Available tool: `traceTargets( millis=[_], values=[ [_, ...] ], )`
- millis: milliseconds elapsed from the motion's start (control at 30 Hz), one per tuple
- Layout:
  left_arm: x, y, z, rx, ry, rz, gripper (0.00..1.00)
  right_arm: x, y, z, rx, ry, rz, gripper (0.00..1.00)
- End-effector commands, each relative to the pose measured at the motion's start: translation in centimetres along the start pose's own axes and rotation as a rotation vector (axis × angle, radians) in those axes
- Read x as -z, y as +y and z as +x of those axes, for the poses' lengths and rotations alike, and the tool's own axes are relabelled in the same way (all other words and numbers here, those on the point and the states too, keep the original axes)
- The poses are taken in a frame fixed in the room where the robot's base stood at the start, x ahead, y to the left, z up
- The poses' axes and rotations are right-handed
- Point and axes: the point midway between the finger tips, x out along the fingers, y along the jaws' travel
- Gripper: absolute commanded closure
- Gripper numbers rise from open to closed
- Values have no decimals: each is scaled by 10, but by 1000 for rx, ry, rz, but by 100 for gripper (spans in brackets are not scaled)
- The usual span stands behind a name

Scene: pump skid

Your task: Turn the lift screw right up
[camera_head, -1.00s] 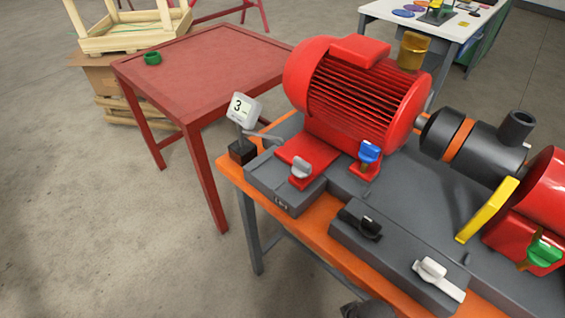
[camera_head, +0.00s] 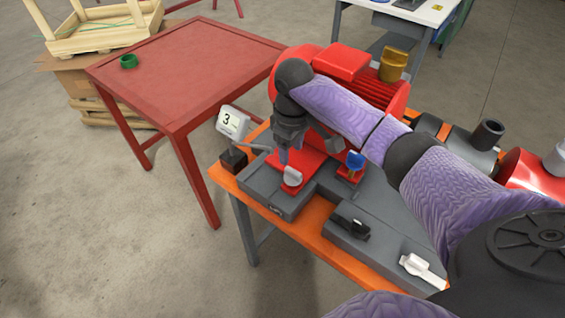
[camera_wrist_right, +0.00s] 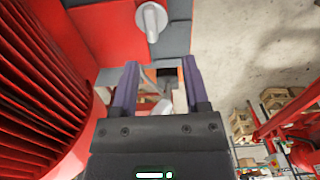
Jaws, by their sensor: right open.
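A light grey winged knob (camera_head: 292,176), which looks like the lift screw, stands on the red motor foot (camera_head: 312,166) at the near left of the motor. In the right wrist view the knob (camera_wrist_right: 151,20) shows at the top, beyond the fingertips. My right gripper (camera_head: 290,152) is just above and behind the knob in the head view, pointing down. Its two purple fingers (camera_wrist_right: 160,75) are apart, and the knob is not between them. A dial gauge (camera_head: 231,122) reading 3 stands left of the knob. My left gripper is not in view.
The red motor (camera_head: 345,85) is close behind my right arm. A blue knob (camera_head: 355,161) is right of the grey knob. A black knob (camera_head: 352,224) and a white handle (camera_head: 420,268) sit nearer. A red table (camera_head: 190,75) stands at left.

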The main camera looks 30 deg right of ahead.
Motion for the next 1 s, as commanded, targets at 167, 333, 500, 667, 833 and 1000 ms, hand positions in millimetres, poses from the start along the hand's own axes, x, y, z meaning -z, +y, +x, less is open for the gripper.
traceTargets(
  millis=[167, 333, 500, 667, 833, 1000],
  values=[
    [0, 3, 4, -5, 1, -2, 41, 0, 13, -1, 5, -8, 28, 41],
    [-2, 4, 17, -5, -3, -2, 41, 0, 12, 42, 4, -9, 28, 41],
    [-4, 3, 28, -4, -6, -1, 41, 0, 12, 76, 4, -7, 28, 41],
    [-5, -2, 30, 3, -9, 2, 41, 0, 12, 87, 3, -4, 27, 41],
    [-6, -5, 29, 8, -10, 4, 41, 0, 12, 86, 2, -4, 26, 41],
    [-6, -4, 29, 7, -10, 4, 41, 0, 12, 86, 2, -4, 27, 67]
  ],
)
